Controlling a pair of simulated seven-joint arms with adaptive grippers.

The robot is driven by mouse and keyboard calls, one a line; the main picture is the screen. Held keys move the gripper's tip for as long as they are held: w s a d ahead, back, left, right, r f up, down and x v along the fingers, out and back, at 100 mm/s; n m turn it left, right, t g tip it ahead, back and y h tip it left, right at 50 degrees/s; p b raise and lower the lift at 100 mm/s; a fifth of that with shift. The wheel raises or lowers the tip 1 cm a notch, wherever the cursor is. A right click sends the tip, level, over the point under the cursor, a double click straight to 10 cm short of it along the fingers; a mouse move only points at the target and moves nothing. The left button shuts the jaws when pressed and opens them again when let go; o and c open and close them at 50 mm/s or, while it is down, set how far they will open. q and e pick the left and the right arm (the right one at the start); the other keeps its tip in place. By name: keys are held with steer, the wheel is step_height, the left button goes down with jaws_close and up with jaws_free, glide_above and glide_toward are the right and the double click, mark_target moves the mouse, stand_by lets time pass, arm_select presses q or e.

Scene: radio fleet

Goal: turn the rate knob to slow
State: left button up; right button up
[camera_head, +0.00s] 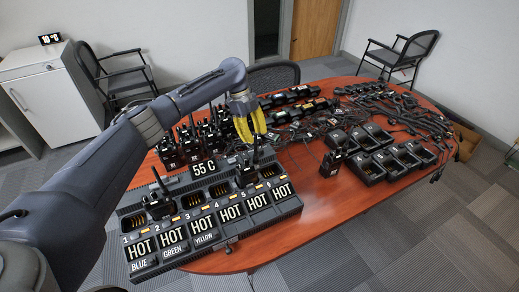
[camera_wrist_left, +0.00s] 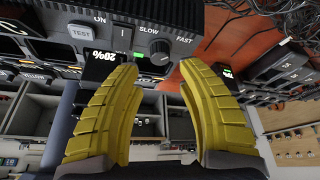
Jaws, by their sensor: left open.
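The rate knob (camera_wrist_left: 160,48) is a small dark round knob on a grey panel in the left wrist view, between the printed words SLOW and FAST. Which way it points is too small to tell. My left gripper (camera_wrist_left: 158,67) has yellow ribbed fingers, open and empty, with a fingertip low on each side of the knob, apparently not touching it. In the head view my left gripper (camera_head: 251,136) hangs over the back right part of the charger (camera_head: 225,230), and the knob cannot be made out there. My right gripper is not in view.
Radios (camera_head: 160,200) stand in some charger slots. More radios, chargers and cables crowd the red table (camera_head: 330,210), whose front right is clear.

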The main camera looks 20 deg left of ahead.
mark_target(259, 148)
arm_select(q)
steer(key=shift+x, duration=3.15)
steer(key=shift+d, duration=0.1)
steer(key=shift+c, duration=0.5)
jaws_close()
